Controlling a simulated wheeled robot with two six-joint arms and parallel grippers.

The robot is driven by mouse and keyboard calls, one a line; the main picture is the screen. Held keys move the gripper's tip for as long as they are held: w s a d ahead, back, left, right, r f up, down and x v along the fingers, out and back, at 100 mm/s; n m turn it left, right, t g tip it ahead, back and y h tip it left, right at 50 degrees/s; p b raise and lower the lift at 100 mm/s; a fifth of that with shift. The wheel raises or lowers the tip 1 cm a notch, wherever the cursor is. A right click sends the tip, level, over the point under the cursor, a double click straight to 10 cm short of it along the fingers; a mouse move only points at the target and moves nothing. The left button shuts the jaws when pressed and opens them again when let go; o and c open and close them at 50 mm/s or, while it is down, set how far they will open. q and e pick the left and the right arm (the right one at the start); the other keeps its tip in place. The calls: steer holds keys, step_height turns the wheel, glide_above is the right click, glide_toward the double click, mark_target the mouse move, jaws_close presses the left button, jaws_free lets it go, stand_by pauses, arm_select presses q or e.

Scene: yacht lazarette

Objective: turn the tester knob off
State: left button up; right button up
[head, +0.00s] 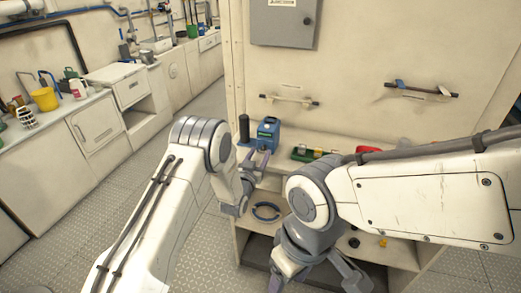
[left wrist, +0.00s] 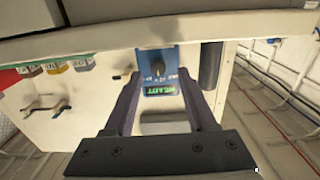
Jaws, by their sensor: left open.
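The blue tester (head: 267,133) stands on the bench top in the head view, near its left end. In the left wrist view the tester (left wrist: 176,55) appears upside down, with a dark round knob (left wrist: 157,67) on its face and a green lettered label (left wrist: 160,90). I cannot read the knob's setting. My left gripper (head: 254,163) is open and empty in front of the tester. Its two fingers (left wrist: 160,80) frame the tester face in the wrist view, with the knob between them in the picture; contact is not visible. My right gripper (head: 315,280) is open, low before the bench.
A black cylinder (head: 244,129) stands just left of the tester. A green tray (head: 308,154) with small items lies to its right, and a red item (head: 368,149) farther right. A dark ring (head: 266,211) lies on the lower shelf. Open floor lies at left.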

mark_target(264, 147)
arm_select(q)
steer(key=shift+x, duration=1.2)
steer(key=shift+d, duration=0.1)
